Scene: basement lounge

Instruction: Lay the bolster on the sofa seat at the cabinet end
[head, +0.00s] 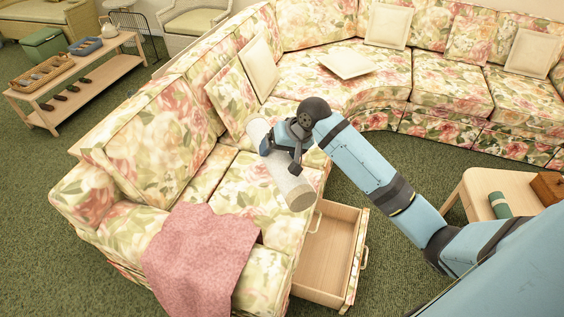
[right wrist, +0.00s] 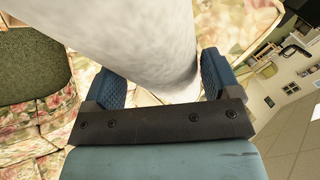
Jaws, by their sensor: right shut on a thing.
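The pale grey-white bolster (head: 287,184) is held over the near floral sofa's seat (head: 232,178), slanting from upper left to lower right. My right gripper (head: 283,147) is shut on it near its upper part. In the right wrist view the bolster (right wrist: 135,35) passes between the two blue fingers of the gripper (right wrist: 161,82). I cannot tell whether the bolster touches the seat. My left gripper is not in view. No cabinet is clearly recognisable at either sofa end.
A wooden drawer (head: 328,250) stands open at the sofa's front. A pink blanket (head: 200,252) drapes over the near seat. Cushions (head: 258,66) lean on the backrest. A side table (head: 484,185) stands at right, a low shoe bench (head: 75,75) at upper left.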

